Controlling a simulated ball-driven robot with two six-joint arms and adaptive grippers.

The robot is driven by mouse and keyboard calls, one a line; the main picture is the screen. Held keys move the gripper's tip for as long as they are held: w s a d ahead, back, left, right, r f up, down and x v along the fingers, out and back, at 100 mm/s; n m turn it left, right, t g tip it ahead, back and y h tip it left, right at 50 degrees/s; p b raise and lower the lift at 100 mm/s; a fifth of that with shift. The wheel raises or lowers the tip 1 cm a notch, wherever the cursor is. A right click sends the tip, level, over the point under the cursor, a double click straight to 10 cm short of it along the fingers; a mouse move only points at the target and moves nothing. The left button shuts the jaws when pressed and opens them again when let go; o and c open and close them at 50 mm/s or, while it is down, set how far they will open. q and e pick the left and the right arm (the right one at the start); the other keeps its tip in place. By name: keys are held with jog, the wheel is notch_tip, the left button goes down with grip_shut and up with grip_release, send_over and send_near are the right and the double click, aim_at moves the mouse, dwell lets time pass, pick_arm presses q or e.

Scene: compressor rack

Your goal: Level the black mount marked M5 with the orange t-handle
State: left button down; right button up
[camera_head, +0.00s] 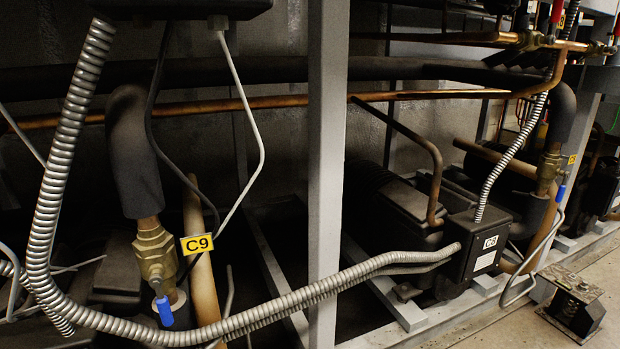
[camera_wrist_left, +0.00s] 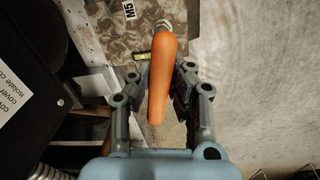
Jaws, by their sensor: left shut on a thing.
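The orange t-handle (camera_wrist_left: 165,55) is in the left wrist view, its orange grip running up the middle of the picture. My left gripper (camera_wrist_left: 160,88) is shut on it, one finger on each side. Beyond the grip is a mottled brown and grey plate (camera_wrist_left: 104,38) with a white label reading M5 (camera_wrist_left: 129,11), the mount's top. A small yellow-green vial (camera_wrist_left: 142,56) shows beside the grip. The handle's lower end is hidden, so I cannot tell whether it touches the mount. My right gripper is in neither view.
In the head view, a black mount (camera_head: 578,303) stands on the floor at the right; its marking is unreadable. A grey post (camera_head: 327,150), a ribbed conduit (camera_head: 200,325) and copper pipes (camera_head: 270,101) crowd the rack. In the wrist view, pale floor (camera_wrist_left: 265,80) is open at the right.

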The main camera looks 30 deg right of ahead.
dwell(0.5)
pick_arm(q)
jog(key=shift+r+n, duration=0.1)
jog(key=shift+n, duration=1.1)
jog(key=shift+p, duration=0.3)
jog(key=shift+w+n, duration=0.15)
jog(key=shift+n, duration=1.05)
jog(key=shift+n, duration=1.2)
